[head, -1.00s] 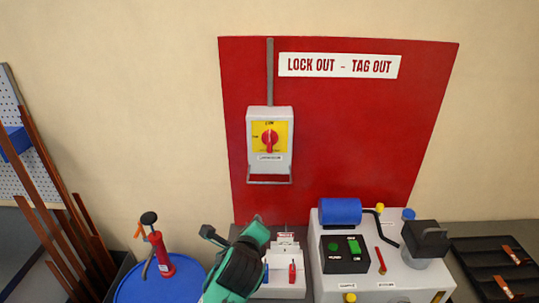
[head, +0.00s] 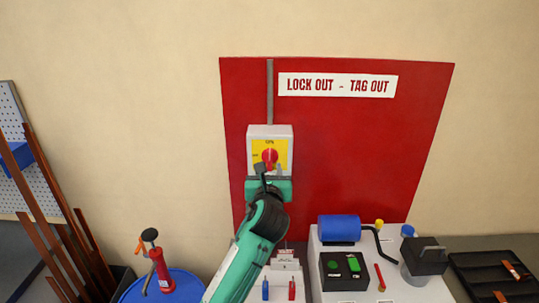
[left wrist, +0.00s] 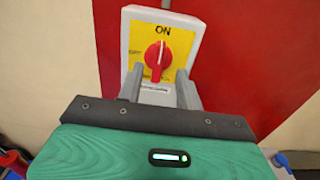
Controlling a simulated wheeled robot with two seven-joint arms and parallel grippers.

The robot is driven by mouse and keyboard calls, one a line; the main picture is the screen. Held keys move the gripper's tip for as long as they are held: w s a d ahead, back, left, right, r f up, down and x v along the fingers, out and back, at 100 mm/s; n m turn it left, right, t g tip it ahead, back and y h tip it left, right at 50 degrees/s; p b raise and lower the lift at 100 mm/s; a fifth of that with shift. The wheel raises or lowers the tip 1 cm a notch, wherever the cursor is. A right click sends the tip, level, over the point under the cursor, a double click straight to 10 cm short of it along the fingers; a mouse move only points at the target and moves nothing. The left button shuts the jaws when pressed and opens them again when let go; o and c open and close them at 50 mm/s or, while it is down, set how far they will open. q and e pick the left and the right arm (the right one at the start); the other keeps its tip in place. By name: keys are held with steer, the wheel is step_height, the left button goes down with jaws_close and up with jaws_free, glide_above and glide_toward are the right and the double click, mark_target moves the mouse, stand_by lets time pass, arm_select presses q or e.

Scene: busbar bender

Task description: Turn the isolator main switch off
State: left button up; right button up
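The isolator main switch (head: 270,150) is a grey box with a yellow plate and a red rotary knob, on the red board. In the left wrist view the red knob (left wrist: 157,57) stands upright, with its upper end toward the word ON. My left gripper (head: 270,170) is in front of the lower part of the box. My right gripper is not in view.
The red board (head: 350,160) carries a LOCK OUT - TAG OUT sign (head: 337,85). Below right stands a white machine (head: 340,285) with a blue cylinder (head: 339,228). A blue drum (head: 185,285) with a red tool (head: 160,268) is at lower left. The board right of the switch is clear.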

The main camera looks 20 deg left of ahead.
mark_target(269, 158)
arm_select(q)
steer(key=p+x, duration=0.1)
steer(key=x, duration=0.4)
steer(key=shift+w+r, duration=0.1)
steer(key=shift+w, duration=0.05)
steer(key=shift+w+a+p, duration=0.2)
steer(key=shift+w+p, duration=0.1)
steer(key=shift+w, duration=0.25)
steer(key=shift+c, duration=0.5)
jaws_close()
